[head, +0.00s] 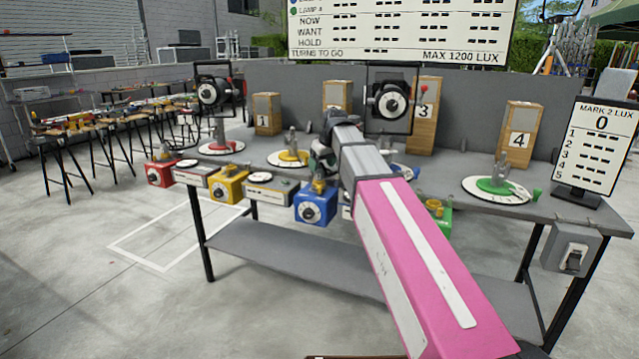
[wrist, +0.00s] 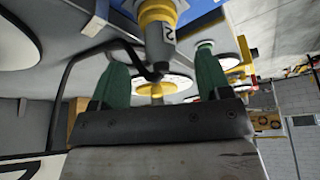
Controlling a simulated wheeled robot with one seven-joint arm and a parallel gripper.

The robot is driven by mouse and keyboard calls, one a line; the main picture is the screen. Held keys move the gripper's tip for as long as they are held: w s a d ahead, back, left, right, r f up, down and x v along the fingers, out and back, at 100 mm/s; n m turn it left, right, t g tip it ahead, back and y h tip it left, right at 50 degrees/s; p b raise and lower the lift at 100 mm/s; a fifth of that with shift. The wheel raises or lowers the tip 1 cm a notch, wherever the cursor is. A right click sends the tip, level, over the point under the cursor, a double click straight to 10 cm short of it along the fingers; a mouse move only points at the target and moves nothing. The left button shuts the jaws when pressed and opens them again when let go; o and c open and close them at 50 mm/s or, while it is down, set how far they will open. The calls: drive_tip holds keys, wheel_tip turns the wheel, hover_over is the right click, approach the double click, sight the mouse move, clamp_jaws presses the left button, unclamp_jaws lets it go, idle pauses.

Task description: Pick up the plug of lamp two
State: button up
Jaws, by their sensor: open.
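A grey plug marked 2 (wrist: 160,40), with a yellow collar, stands between the fingertips of my gripper (wrist: 162,48) in the wrist view. The green fingers are spread on both sides, with a visible gap to the plug. A black cable (wrist: 72,72) runs from the plug's end off to one side. In the head view my gripper (head: 322,153) is over the bench behind the blue box (head: 315,206). A small yellow piece (head: 318,186) shows on top of that box. My arm hides part of the bench there.
The grey bench (head: 258,168) also carries a red box (head: 159,174), a yellow box (head: 228,186), coloured round dials and numbered wooden blocks. A lamp head (head: 390,100) stands close behind my gripper, and another (head: 213,92) is at left. A lux sign (head: 604,145) stands at right.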

sight(319, 175)
drive_tip(key=shift+x, duration=2.7)
drive_tip(key=shift+s, duration=0.1)
drive_tip(key=c, duration=1)
